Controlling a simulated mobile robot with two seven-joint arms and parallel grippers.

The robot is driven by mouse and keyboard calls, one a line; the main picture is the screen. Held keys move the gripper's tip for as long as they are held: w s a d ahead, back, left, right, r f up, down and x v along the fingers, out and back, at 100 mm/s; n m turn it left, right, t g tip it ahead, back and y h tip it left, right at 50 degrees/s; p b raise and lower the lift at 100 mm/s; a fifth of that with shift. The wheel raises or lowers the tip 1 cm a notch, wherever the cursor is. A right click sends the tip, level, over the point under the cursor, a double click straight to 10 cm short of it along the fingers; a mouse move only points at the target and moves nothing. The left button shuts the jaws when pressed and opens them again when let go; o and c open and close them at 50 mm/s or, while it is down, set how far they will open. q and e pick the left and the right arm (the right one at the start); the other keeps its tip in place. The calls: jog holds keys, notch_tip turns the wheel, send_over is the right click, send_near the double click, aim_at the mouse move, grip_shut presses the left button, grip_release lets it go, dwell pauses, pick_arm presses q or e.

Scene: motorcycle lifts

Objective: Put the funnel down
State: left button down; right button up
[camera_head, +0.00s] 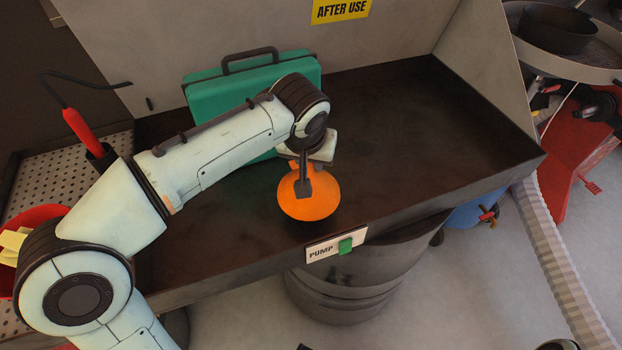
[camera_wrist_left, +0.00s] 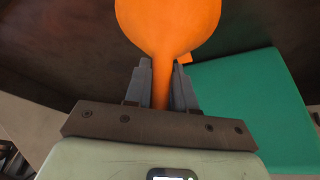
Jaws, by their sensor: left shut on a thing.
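An orange funnel (camera_head: 309,201) is in my left gripper (camera_head: 303,187), over the front part of a dark metal basin (camera_head: 420,125). In the left wrist view the funnel's wide round cone (camera_wrist_left: 168,22) points away from the wrist. Its narrow stem runs between the two grey fingers of the left gripper (camera_wrist_left: 161,85), which are shut on it. I cannot tell whether the funnel touches the basin floor. My right gripper is in neither view.
A green case (camera_head: 225,85) stands against the basin's back wall, behind my left arm. The basin's right half is clear. A red-handled tool (camera_head: 82,131) stands at left.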

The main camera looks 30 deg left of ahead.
aim_at(310, 172)
pick_arm(q)
notch_tip(310, 172, down, 5)
jog(key=shift+f+b, duration=0.2)
jog(key=shift+b, duration=0.3)
jog(key=c, duration=0.9)
grip_release()
jog(key=shift+r, duration=0.15)
jog(key=p+v, duration=0.2)
jog(key=v, duration=0.9)
jog(key=shift+s+d+r, duration=0.15)
jog(key=shift+s+r, duration=0.1)
jog(key=shift+r, duration=0.1)
